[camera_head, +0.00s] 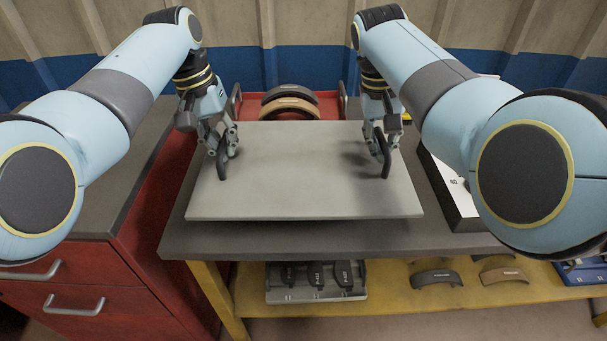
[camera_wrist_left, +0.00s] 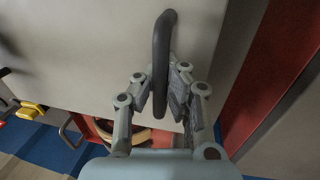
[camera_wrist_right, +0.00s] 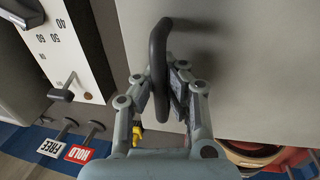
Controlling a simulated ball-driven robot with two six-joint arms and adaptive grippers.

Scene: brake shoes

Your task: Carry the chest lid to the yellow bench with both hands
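The chest lid (camera_head: 300,185) is a flat pale grey panel with a dark bar handle near each end. It lies level over the dark grey top of the yellow bench (camera_head: 300,238); I cannot tell whether it touches the top or hangs just above it. My left gripper (camera_head: 222,148) is shut on the left handle (camera_wrist_left: 162,60). My right gripper (camera_head: 383,145) is shut on the right handle (camera_wrist_right: 158,60). Behind the lid stands the open red chest (camera_head: 328,100), with curved brake shoes (camera_head: 290,104) in it. The lid hides the chest's front.
A white panel box with a scale (camera_head: 447,185) stands close to the lid's right edge. A red drawer cabinet (camera_head: 80,275) is at the left. The lower yellow shelf (camera_head: 400,295) holds a grey tray (camera_head: 315,295) and loose brake shoes (camera_head: 436,278). A corrugated wall closes the back.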

